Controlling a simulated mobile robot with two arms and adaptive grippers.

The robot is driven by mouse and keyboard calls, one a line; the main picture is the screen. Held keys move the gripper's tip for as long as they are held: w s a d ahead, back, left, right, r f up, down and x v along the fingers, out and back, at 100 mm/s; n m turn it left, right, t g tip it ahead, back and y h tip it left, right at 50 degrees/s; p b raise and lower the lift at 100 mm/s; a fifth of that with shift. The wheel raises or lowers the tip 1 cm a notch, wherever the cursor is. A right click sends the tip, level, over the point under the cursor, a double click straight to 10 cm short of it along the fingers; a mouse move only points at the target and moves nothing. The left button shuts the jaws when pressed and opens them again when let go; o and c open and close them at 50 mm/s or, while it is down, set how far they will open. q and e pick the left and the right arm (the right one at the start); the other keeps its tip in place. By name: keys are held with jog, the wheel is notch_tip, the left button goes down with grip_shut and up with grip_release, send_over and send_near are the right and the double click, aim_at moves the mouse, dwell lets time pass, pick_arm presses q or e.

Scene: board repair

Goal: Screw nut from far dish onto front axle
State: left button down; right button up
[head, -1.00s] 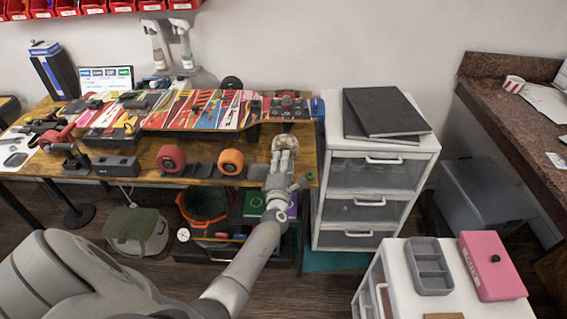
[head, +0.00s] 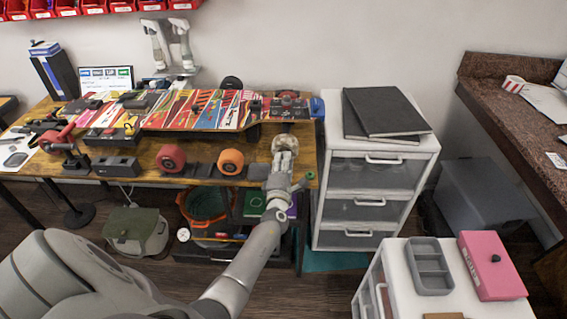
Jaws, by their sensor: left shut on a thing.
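The skateboard (head: 200,108) lies along the back of the wooden workbench, its colourful underside up. A red and dark truck (head: 288,100) is mounted at its right end; the axle and its threads are too small to make out. My left gripper (head: 284,158) reaches over the bench's front right corner, below that truck. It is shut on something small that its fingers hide. A pale round thing (head: 284,142) shows just beyond the fingertips; I cannot tell whether they touch it. I cannot make out the far dish. My right gripper is out of view.
An orange wheel (head: 231,162) and a red wheel (head: 171,157) stand left of my gripper. A white drawer unit (head: 330,185) with dark folders (head: 388,110) stands close on the right. A grey tray (head: 430,266) and a pink box (head: 491,264) lie on a nearer cabinet.

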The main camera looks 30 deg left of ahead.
pick_arm(q)
jog(key=m, duration=0.4)
jog(key=shift+r+m, duration=0.1)
jog(key=shift+m, duration=0.3)
jog(key=m, duration=0.5)
jog(key=shift+w+r, duration=0.1)
jog(key=c, duration=1.2)
grip_release()
jog(key=shift+g, duration=0.3)
jog(key=shift+c, duration=0.2)
jog(key=c, duration=0.3)
